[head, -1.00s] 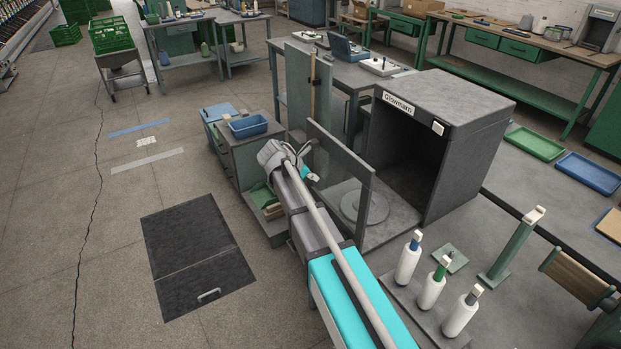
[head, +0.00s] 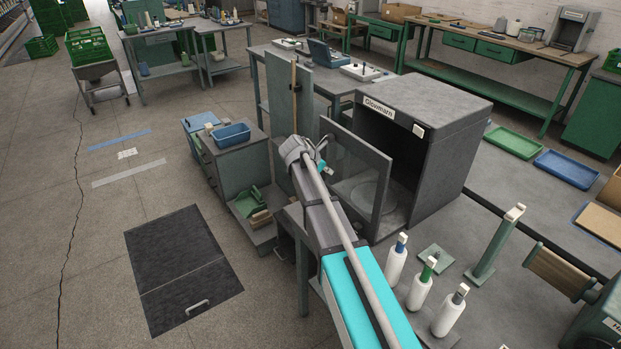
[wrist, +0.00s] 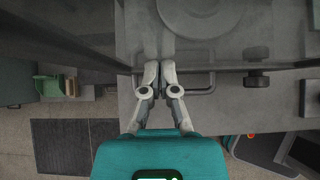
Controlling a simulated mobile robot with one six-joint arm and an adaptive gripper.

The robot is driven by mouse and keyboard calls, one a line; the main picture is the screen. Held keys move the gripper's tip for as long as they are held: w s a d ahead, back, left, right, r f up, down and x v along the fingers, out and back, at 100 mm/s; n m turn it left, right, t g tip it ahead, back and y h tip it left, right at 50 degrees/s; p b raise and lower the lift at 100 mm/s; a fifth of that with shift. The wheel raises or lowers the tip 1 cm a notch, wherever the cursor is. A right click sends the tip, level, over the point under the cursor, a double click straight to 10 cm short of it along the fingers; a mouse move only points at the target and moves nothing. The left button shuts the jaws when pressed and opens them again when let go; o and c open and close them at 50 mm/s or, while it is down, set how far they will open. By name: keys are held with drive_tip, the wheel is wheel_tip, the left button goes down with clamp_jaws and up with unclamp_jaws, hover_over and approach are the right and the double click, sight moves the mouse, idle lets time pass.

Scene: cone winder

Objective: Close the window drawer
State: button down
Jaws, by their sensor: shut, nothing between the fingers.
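The window drawer is a grey framed glass panel (head: 354,172) with a round plate (head: 368,192) behind it, at the open front of the dark Glowmarn box (head: 433,150). It stands partly pulled out, with a gap between panel and box. In the wrist view, the panel's edge runs across the picture, with a bar handle (wrist: 212,83) and a dark knob (wrist: 257,79). My gripper (wrist: 160,68) is shut and empty, its fingertips at the panel beside the handle's left end. I cannot tell for sure whether they touch. In the head view, my arm hides the fingertips.
White bottles (head: 420,290) stand on the bench at the front right. A grey cabinet with a blue bin (head: 232,134) stands left of the drawer. A dark floor hatch (head: 184,268) lies at the left. An upright panel (head: 291,101) stands behind the drawer.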

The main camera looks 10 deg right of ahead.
sight(334, 149)
drive_tip(key=w+d, duration=0.6)
drive_tip(key=d, duration=0.7)
drive_tip(key=shift+d+r, duration=0.1)
drive_tip(key=s+a+r+p, duration=0.1)
drive_tip(key=a+r+p, duration=0.1)
drive_tip(key=a, duration=0.1)
drive_tip(key=s+a+r+p, duration=0.2)
drive_tip(key=a, duration=0.2)
drive_tip(key=s+a+r+p, duration=0.1)
drive_tip(key=a+r+p, duration=0.2)
drive_tip(key=shift+s+a, duration=0.2)
drive_tip(key=shift+s, duration=0.15)
drive_tip(key=shift+s+f, duration=0.1)
idle(0.3)
